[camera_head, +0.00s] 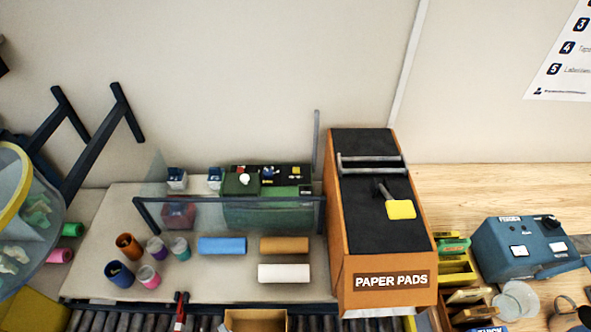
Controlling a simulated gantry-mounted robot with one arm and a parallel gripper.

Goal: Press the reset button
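No label reading "reset" is legible, so I cannot tell which control is the reset button. A green machine (262,213) stands behind a clear guard with a dark frame (230,200). Its top carries small controls, including a white round one (245,180), a blue one (268,175) and small red and yellow ones. A blue box (490,262) on the right has two pale rectangular keys (519,250) and a black knob (551,222); its lettering is too small to read. My gripper is not in view.
An orange housing marked PAPER PADS (352,285) with a black belt (374,220) stands between the machine and the blue box. A yellow-ended paddle (400,209) lies on it. Blue, brown and white rolls (284,273) and several cups (119,275) lie before the guard. Rollers run along the front.

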